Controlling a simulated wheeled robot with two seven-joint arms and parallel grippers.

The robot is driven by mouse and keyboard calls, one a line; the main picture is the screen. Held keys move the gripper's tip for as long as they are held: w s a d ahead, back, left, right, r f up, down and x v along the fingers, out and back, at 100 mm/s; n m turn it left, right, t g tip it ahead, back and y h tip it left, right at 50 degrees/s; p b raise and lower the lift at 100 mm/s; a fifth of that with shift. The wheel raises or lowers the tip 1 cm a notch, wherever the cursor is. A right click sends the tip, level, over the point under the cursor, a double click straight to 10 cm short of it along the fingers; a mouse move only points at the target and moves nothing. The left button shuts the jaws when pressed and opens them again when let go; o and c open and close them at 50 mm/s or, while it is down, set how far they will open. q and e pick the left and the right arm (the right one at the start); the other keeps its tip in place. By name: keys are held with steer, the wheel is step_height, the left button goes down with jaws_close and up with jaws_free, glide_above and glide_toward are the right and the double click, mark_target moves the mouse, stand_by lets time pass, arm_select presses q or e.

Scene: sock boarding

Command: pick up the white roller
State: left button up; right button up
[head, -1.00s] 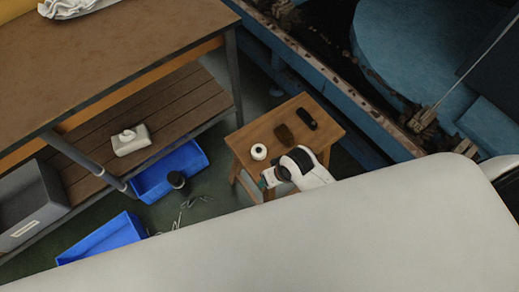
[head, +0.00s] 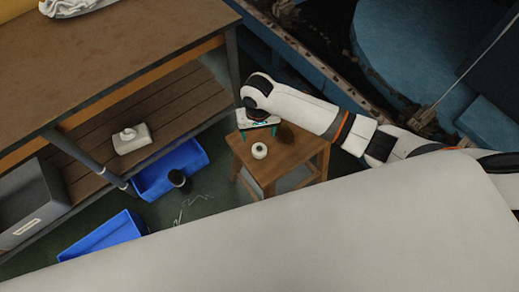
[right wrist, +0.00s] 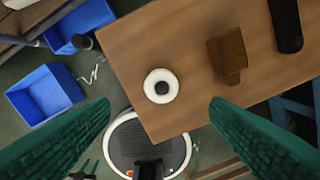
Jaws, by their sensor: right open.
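The white roller (head: 259,151) is a small white ring-shaped thing with a dark centre, on the top of a small wooden stool (head: 268,172). In the right wrist view the roller (right wrist: 161,86) lies near the stool's edge, between and beyond the fingertips, apart from them. My right gripper (head: 259,131) is over the stool's far part, behind the roller in the head view. Its green fingers are wide apart and empty in the right wrist view (right wrist: 160,104).
A brown brush-like block (right wrist: 228,56) and a black object (right wrist: 286,24) lie on the stool beside the roller. A large pale surface (head: 300,240) fills the foreground.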

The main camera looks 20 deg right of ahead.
glide_above(259, 149)
step_height(259, 149, down, 4)
steer(key=shift+w+a+f, duration=0.1)
step_height(259, 149, down, 6)
steer(key=shift+r, duration=0.25)
steer(key=c, duration=1.1)
